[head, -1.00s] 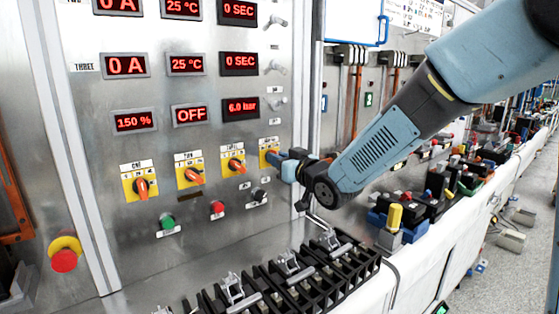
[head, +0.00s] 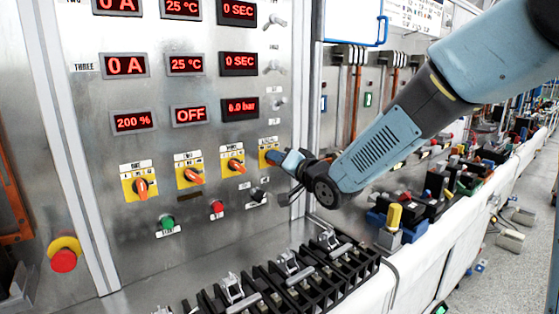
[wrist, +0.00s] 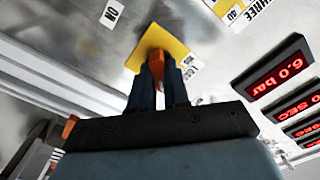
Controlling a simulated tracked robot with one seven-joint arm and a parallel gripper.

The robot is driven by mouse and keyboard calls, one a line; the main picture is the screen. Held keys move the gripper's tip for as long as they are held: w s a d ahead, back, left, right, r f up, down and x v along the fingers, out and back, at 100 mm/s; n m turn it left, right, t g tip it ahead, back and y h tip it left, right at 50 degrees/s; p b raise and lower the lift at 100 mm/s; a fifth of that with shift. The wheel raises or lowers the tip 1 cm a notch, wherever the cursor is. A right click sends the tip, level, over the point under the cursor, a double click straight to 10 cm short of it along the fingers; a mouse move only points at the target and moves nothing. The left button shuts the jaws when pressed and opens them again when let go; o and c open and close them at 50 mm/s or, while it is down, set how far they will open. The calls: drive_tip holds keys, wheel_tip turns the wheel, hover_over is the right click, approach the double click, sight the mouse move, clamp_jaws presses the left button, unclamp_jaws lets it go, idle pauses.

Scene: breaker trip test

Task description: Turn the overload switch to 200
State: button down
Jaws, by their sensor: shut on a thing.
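The overload switch is an orange knob on a yellow plate (head: 265,145), the rightmost of the row on the metal panel. My gripper (head: 278,157) is at this switch and covers most of its knob in the head view. In the wrist view, the fingers of my gripper (wrist: 158,82) are shut on the orange knob (wrist: 156,58), with the yellow plate behind it. The percent display (head: 133,121) on the panel reads 200 %. The scale marks around the knob are mostly hidden or too small to read.
Three more orange knobs on yellow plates, such as the nearest one (head: 234,164), sit left of my gripper. Green (head: 167,222) and red (head: 217,207) buttons lie below. A red emergency button (head: 64,258) is at the far left. Black terminal blocks (head: 300,275) stand below the arm.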

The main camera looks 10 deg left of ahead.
drive_tip(key=shift+m, duration=0.3)
drive_tip(key=c, duration=1.1)
unclamp_jaws()
drive_tip(key=v, duration=1.3)
drive_tip(key=shift+d, duration=0.3)
drive_tip(key=shift+s, duration=0.1)
